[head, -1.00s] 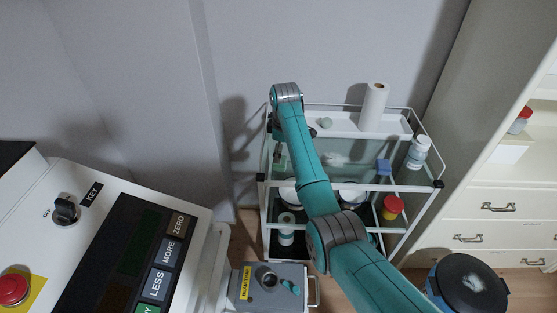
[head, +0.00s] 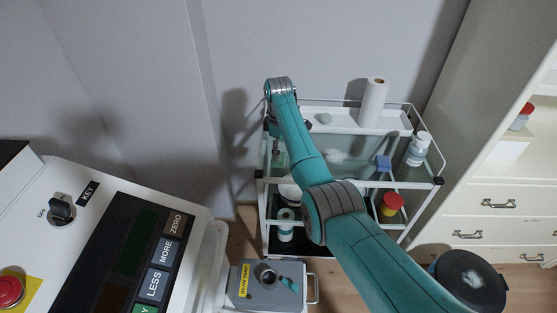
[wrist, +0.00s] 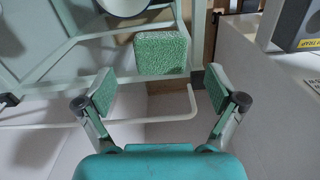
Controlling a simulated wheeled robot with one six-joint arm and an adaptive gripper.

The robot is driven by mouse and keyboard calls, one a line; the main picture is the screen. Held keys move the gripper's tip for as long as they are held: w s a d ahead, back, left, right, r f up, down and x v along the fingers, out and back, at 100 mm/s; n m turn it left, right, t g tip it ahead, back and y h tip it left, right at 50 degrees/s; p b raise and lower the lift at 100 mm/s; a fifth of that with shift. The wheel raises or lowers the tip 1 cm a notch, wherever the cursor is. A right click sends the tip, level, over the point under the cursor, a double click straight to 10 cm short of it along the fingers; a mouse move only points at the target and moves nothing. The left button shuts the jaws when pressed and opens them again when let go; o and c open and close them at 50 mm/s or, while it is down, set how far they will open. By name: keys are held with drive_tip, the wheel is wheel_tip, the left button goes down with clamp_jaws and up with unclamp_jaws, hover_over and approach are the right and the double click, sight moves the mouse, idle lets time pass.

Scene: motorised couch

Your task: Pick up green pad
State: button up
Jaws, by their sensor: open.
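In the wrist view the green pad (wrist: 161,53) is a small, rough-textured block at the trolley's edge, ahead of my gripper (wrist: 162,94). My gripper is open and empty. Its two fingers stand wide apart, one to the left and one to the right of the pad's line, and both appear clear of it. The gripper's inner faces are also greenish. In the head view my arm reaches over the left side of the white trolley (head: 350,183), and the gripper is largely hidden behind the wrist. I cannot tell exactly what the pad rests on.
The trolley holds a paper roll (head: 373,103), a white bottle (head: 418,149), a blue block (head: 383,163) and a red-lidded jar (head: 391,204). A control panel (head: 125,245) stands at the left, a grey box (head: 262,297) in front, and drawers (head: 490,215) at the right. White rails lie close to the gripper.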

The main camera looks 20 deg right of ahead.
wheel_tip(320, 180, down, 4)
drive_tip(key=shift+f, duration=0.1)
drive_tip(key=shift+c, duration=0.3)
drive_tip(key=shift+s, duration=0.1)
drive_tip(key=c, duration=0.9)
wheel_tip(320, 180, up, 10)
drive_tip(key=shift+r, duration=0.1)
